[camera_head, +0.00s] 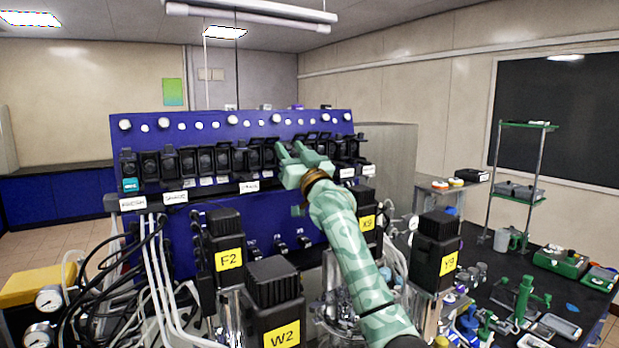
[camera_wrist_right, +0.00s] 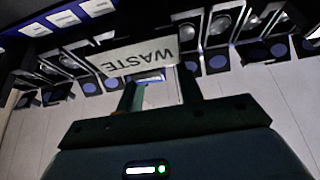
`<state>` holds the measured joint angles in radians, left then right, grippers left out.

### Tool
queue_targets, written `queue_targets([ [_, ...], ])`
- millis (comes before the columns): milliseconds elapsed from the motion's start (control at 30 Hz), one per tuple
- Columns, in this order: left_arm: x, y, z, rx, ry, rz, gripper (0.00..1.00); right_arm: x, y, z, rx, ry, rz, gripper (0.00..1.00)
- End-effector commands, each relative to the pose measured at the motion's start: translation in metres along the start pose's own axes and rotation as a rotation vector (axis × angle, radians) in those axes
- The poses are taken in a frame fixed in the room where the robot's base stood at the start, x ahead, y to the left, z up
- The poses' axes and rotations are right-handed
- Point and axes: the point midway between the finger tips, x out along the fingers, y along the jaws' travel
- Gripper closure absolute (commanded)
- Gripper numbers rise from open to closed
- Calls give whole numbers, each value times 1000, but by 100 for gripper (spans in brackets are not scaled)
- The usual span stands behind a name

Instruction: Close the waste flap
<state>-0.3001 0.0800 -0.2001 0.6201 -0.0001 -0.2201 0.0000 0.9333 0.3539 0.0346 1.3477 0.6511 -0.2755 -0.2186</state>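My right gripper (camera_head: 289,150) reaches up to the row of black flapped ports on the blue panel (camera_head: 300,128). In the right wrist view its two fingers (camera_wrist_right: 158,90) are apart, with nothing clearly held between them. The white WASTE label (camera_wrist_right: 135,54) shows upside down there, just beyond the fingertips. The waste flap itself cannot be told apart; the fingers and label hide part of that spot. Whether a finger touches it is unclear. My left gripper is not in view.
Neighbouring black flaps with blue discs (camera_wrist_right: 255,53) stand close on both sides. Black-capped units marked F2 (camera_head: 227,238), W2 (camera_head: 275,300) and Y9 (camera_head: 436,245) stand below the panel. Cables and hoses crowd the left. A cluttered bench lies at right.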

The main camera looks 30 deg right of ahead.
Motion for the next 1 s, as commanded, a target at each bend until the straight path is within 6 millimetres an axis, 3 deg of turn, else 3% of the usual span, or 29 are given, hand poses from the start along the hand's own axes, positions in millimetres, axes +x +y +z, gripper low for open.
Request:
queue_targets([
  [300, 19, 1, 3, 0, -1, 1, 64, -86, 0, 4, -3, -2, 1, 64],
  [500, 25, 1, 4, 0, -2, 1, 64, -127, 1, 3, -2, -2, 2, 64],
  [700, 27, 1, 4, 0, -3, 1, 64, -142, 1, 1, -1, -1, 1, 64],
  [1000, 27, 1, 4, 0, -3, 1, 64, -143, 1, 0, -1, 0, 2, 64],
])
